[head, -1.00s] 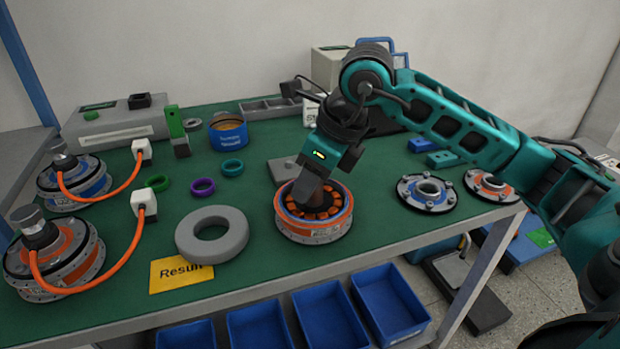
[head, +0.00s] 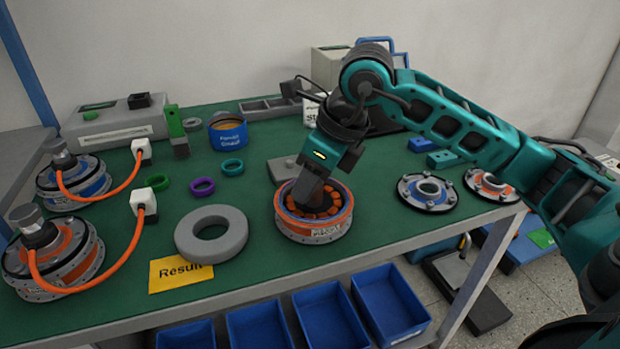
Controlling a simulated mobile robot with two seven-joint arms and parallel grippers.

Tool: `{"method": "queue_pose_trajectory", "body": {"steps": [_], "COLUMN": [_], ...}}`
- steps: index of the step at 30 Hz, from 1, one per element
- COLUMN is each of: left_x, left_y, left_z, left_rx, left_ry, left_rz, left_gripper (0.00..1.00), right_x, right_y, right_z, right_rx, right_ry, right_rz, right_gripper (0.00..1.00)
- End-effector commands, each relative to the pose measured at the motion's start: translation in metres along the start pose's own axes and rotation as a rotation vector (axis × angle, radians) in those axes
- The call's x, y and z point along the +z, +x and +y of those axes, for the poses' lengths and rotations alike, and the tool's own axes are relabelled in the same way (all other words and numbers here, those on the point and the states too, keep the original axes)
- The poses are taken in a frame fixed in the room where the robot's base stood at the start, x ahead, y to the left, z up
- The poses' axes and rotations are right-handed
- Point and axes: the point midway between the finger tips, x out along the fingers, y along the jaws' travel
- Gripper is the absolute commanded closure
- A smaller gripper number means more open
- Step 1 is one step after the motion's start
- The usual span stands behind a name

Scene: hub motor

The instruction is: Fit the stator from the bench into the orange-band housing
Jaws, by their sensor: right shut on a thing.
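The orange-band housing (head: 311,233) stands on the green bench mat, with its open side up. The stator (head: 329,204), a ring of orange-brown coil blocks, sits down inside the housing's rim. My right gripper (head: 303,203) reaches down over the middle of it and is shut on the stator. Its fingertips and the stator's centre are partly hidden by the gripper body. Whether the stator rests on the housing floor cannot be seen. My left gripper is not in view.
A grey ring (head: 211,236) and a yellow sign (head: 180,274) lie left of the housing. A blue-band cover (head: 428,193) and an orange one (head: 491,185) lie to the right. Two cabled motors (head: 58,259) stand far left. Blue bins (head: 390,303) hang below the front edge.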

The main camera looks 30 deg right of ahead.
Motion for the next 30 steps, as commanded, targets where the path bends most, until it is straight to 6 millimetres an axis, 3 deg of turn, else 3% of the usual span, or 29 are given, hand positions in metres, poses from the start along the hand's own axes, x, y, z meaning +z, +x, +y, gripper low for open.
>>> {"method": "queue_pose_trajectory", "body": {"steps": [5, 6, 14, 23, 30], "left_x": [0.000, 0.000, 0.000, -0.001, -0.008], "left_y": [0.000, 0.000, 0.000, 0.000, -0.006], "left_z": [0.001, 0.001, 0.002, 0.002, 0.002], "left_rx": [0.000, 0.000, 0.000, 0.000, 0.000], "left_ry": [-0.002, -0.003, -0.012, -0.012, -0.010], "left_rz": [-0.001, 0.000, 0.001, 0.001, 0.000], "left_gripper": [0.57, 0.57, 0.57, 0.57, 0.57], "right_x": [0.001, 0.001, 0.000, 0.000, 0.001], "right_y": [-0.001, -0.001, -0.001, -0.001, -0.038], "right_z": [0.000, 0.000, 0.000, 0.000, -0.001], "right_rx": [-0.001, -0.001, -0.001, 0.000, -0.004], "right_ry": [0.000, 0.000, 0.000, 0.000, -0.001], "right_rz": [-0.003, -0.003, -0.002, 0.002, -0.002], "right_gripper": [1.00, 0.63, 0.38, 0.36, 0.36]}}
